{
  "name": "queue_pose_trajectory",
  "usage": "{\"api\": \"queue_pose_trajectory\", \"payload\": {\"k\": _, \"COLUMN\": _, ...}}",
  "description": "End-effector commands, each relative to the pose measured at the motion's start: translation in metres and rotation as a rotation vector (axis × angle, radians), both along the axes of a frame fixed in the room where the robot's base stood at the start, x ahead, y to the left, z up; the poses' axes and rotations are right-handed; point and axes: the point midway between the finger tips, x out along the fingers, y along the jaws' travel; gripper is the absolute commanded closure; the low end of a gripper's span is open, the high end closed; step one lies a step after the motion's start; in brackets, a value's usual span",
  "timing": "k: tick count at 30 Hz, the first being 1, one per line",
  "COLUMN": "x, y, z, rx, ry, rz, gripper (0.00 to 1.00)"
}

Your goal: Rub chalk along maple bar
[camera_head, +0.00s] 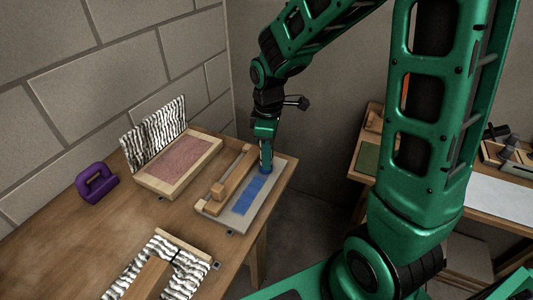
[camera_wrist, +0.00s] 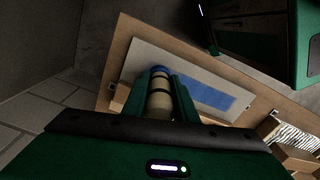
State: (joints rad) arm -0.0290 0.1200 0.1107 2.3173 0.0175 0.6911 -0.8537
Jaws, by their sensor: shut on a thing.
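My gripper (camera_head: 266,148) points down over the far end of a grey board (camera_head: 268,190) and is shut on a chalk piece. In the wrist view the chalk (camera_wrist: 159,92) is a pale cylinder with dark bands and a blue end, between the fingers of my gripper (camera_wrist: 160,100). The blue end is at the board, by a blue strip (camera_head: 250,194), which also shows in the wrist view (camera_wrist: 215,97). Contact is too small to tell. A light wooden bar (camera_head: 238,172), likely the maple bar, lies along the left side of the board, with a small block near its front end.
On the wooden table (camera_head: 75,245) stand a framed tray (camera_head: 185,165) with a reddish panel, a striped upright piece (camera_head: 153,137), a purple handled object (camera_head: 96,184) and a striped piece in front (camera_head: 165,265). A second bench (camera_head: 495,205) stands right. A block wall is at left.

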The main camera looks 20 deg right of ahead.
Motion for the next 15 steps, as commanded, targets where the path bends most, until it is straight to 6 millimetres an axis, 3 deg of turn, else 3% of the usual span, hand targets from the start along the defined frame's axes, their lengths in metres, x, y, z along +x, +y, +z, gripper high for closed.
{"api": "queue_pose_trajectory", "payload": {"k": 15, "x": -0.0070, "y": 0.0088, "z": -0.0005, "rx": 0.000, "ry": -0.001, "rz": 0.002, "gripper": 1.00}}
